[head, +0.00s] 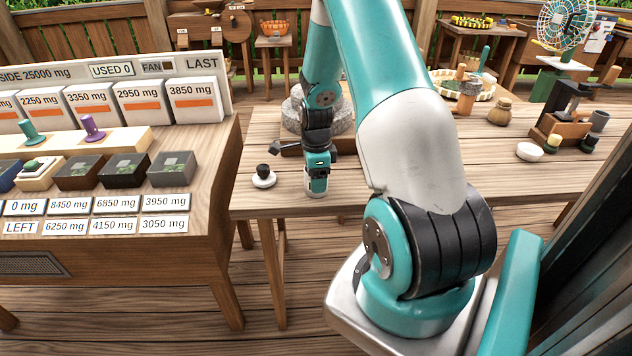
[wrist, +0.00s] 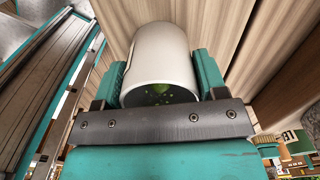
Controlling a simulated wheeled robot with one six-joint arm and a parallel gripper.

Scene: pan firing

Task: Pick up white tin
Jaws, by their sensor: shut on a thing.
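The white tin (wrist: 160,55) is between the two teal fingers of my gripper (wrist: 160,80) in the wrist view, one finger on each side. My gripper is shut on it. The tin's open mouth faces the wrist camera, and a green thing with small green specks shows inside. In the head view my gripper (head: 316,182) points down at the front part of the wooden table. A small pale part of the tin shows at its fingers; the rest is hidden. I cannot tell whether the tin touches the table.
A small white dish with a black knob (head: 263,177) stands just left of my gripper. A round grey stone (head: 340,118) is behind it. A white bowl (head: 529,151) and a brown jar (head: 500,112) stand to the right. A counter with labelled boxes (head: 197,100) is at left.

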